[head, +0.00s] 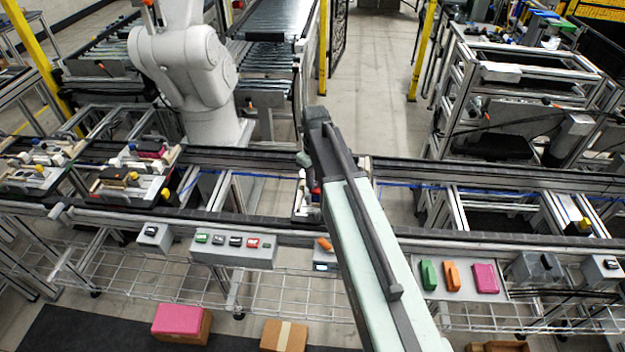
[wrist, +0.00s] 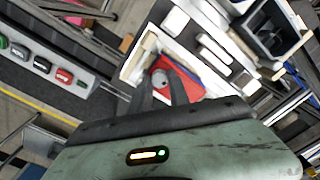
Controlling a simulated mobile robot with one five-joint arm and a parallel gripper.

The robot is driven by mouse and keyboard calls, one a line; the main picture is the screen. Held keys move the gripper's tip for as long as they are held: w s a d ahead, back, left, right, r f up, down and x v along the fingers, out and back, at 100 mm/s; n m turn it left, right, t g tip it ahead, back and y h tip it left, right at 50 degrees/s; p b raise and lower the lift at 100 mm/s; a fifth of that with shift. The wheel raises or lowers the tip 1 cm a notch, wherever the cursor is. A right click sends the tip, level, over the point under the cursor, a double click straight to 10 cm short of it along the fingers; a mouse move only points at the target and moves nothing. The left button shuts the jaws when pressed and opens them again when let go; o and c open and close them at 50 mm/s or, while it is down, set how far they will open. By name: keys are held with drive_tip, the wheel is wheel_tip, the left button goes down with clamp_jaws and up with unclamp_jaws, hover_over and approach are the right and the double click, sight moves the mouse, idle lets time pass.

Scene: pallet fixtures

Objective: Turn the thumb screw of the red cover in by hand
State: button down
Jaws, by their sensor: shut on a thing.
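The red cover (wrist: 187,84) lies on a pale pallet fixture (wrist: 136,62) in the wrist view, with a blue edge beside it. A round grey thumb screw (wrist: 160,76) stands at the cover's left part. My gripper (wrist: 160,84) has its two dark fingers on either side of the screw, shut on it. The fingers hide the screw's lower part and some of the cover. In the head view only a small red patch of the cover (head: 315,190) shows beside my arm, which hides the gripper's fingertips and the screw.
A button panel (head: 233,250) is on the conveyor's front. A tray with green, orange and pink pieces (head: 460,282) is right of my arm. A white robot arm (head: 190,75) stands behind the line.

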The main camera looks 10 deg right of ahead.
drive_tip(key=shift+m, duration=0.4)
drive_tip(key=c, duration=1.2)
unclamp_jaws()
drive_tip(key=shift+r, duration=0.1)
wheel_tip(320, 180, up, 8)
drive_tip(key=p, duration=0.8)
drive_tip(key=shift+f, duration=0.2)
